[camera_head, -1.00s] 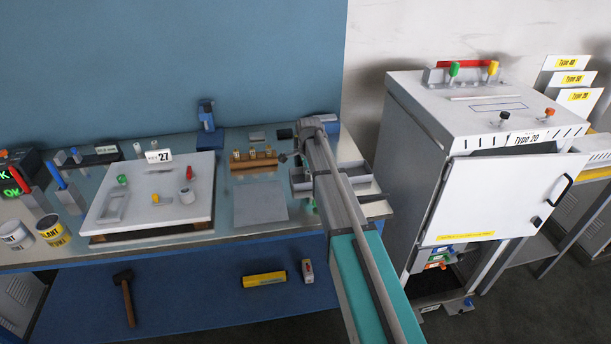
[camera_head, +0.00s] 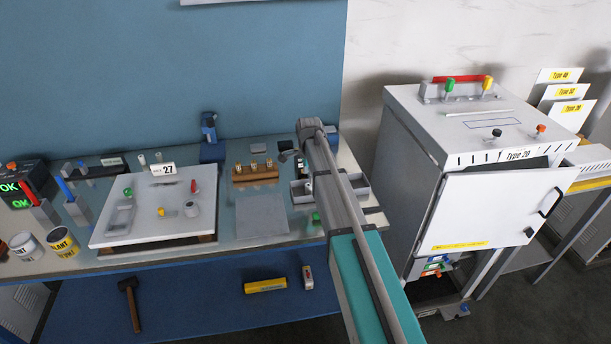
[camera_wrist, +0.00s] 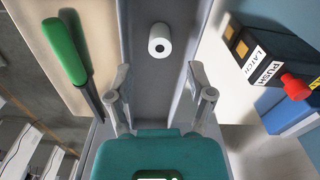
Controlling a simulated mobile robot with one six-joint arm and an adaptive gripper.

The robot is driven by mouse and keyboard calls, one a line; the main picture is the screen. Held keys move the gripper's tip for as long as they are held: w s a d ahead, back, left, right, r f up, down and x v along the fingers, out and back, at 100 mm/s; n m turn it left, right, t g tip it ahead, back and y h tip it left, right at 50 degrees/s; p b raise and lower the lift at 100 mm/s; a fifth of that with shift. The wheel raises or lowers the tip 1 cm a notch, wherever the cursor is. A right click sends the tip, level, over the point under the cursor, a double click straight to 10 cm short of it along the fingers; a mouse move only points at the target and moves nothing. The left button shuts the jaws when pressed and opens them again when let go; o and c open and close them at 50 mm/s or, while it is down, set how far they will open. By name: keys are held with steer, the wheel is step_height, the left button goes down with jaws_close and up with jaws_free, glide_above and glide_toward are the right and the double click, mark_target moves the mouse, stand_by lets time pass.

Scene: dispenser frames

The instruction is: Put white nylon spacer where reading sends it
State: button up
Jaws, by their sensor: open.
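The white nylon spacer (camera_wrist: 160,40), a short white cylinder with a dark hole in its end, lies in a grey channel or tray (camera_wrist: 150,100) in the wrist view. My gripper (camera_wrist: 158,84) is open and empty. Its two fingers are apart, below the spacer in the picture and not touching it. In the head view my arm hides the gripper. A sign reading 27 (camera_head: 168,169) stands behind the white panel, and a display (camera_head: 15,187) shows green OK at the far left. A cabinet marked Type 20 (camera_head: 518,155) stands at the right.
A green-handled tool (camera_wrist: 66,52) is left of my gripper. A black PUSH LATCH box (camera_wrist: 258,58) with a red button (camera_wrist: 296,87) is at right. The cabinet's white door (camera_head: 485,212) stands ajar. Type 40, 30 and 20 cards (camera_head: 566,92) stand behind it. A grey mat (camera_head: 262,216) is bare.

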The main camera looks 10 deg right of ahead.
mark_target(309, 185)
step_height(309, 185, up, 6)
steer(key=p, duration=0.5)
steer(key=shift+r+p, duration=0.1)
steer(key=shift+p, duration=0.2)
stand_by(0.5)
steer(key=s+a+n, duration=0.1)
steer(key=s+n, duration=1.5)
steer(key=s, duration=1.3)
steer(key=shift+f+b, duration=1.15)
steer(key=shift+b, duration=0.05)
